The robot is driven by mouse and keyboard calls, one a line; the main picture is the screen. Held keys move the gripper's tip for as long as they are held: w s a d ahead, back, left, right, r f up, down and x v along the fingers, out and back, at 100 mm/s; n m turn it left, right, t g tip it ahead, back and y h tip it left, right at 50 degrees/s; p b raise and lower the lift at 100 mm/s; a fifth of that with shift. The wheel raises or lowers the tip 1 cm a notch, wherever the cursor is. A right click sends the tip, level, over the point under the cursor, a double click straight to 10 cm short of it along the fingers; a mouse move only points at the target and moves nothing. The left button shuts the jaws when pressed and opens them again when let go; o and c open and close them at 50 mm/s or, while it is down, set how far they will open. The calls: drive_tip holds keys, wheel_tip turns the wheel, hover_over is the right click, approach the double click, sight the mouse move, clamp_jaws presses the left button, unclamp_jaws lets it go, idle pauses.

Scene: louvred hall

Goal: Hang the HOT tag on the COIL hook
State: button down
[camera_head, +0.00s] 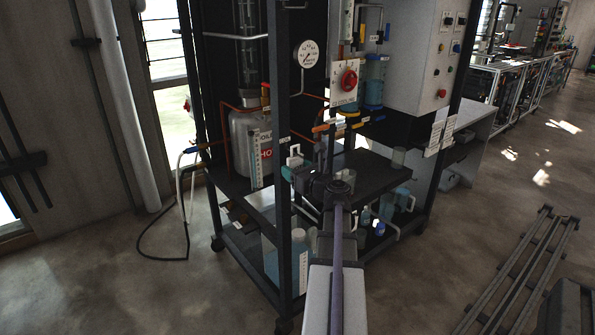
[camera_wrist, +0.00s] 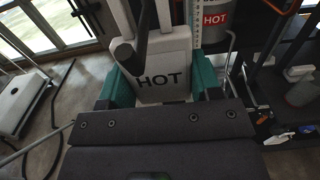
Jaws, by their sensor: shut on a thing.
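The HOT tag (camera_wrist: 163,70) is a white plate with black lettering, upright in the wrist view between the green finger pads of my gripper (camera_wrist: 162,84). My gripper is shut on the tag's sides. In the head view, my gripper (camera_head: 294,171) is at the front of the dark rig, and the white tag (camera_head: 295,156) stands up from it. A dark rod with a rounded end crosses the tag's upper left in the wrist view; I cannot tell whether it touches it. No COIL label is readable, so I cannot identify the COIL hook.
A grey tank (camera_head: 246,140) with a red HOT label stands left of my gripper, behind a dark frame post (camera_head: 284,110). White plates (camera_head: 441,131) hang at right. Open floor lies left.

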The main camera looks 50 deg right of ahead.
idle(0.3)
drive_tip(key=shift+f+b, duration=0.7)
drive_tip(key=shift+c, duration=1.1)
unclamp_jaws()
drive_tip(key=v, duration=0.7)
drive_tip(key=shift+s, duration=0.1)
drive_tip(key=v, duration=1)
drive_tip(key=shift+s, duration=0.35)
